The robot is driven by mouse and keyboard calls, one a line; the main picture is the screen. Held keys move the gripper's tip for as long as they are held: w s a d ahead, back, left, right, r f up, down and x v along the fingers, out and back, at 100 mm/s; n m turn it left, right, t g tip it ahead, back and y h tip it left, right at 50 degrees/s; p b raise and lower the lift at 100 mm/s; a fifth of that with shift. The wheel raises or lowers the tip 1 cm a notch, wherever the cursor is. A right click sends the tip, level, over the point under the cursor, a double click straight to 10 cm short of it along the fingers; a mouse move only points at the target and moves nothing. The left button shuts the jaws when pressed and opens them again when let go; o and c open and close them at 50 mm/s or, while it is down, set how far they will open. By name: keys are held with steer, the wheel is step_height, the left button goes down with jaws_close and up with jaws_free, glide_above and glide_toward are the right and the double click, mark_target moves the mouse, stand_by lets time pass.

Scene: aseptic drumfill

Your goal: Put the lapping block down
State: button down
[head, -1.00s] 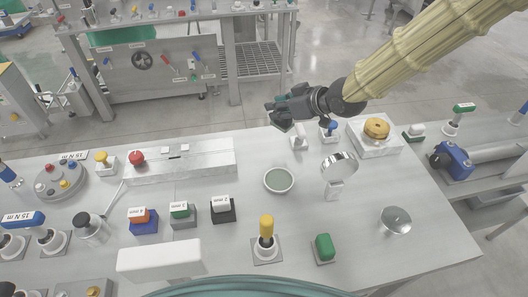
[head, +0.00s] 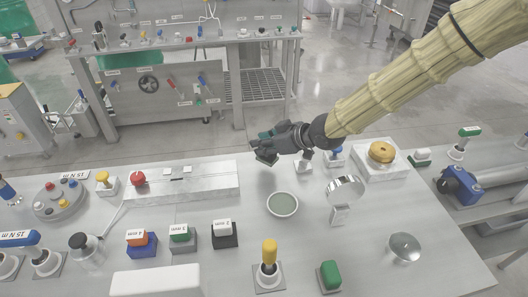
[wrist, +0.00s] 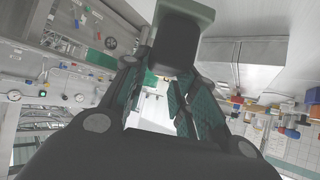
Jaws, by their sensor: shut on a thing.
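My gripper (head: 262,150) is above the back edge of the grey table, behind the round dish with a grey-green face (head: 282,204). In the wrist view, my gripper (wrist: 168,72) has its green-padded fingers closed on a dark block with a pale grey-green rim, which I take to be the lapping block (wrist: 178,45). The block sticks out past the fingertips, clear of any surface. In the head view it is small and dark at the fingertips, hard to tell from the fingers.
A long metal block (head: 185,182) lies left of the dish. A round mirror on a stand (head: 345,191) and a white block with a yellow ring (head: 380,165) stand to the right. A yellow-handled tool (head: 269,252) stands in front. Bare table surrounds the dish.

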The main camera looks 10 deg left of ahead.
step_height(320, 180, down, 3)
steer(key=shift+f, duration=0.2)
steer(key=c, duration=1.1)
jaws_free()
steer(key=shift+f, duration=0.1)
steer(key=shift+c, duration=0.2)
steer(key=shift+r, duration=0.2)
steer(key=v, duration=1.2)
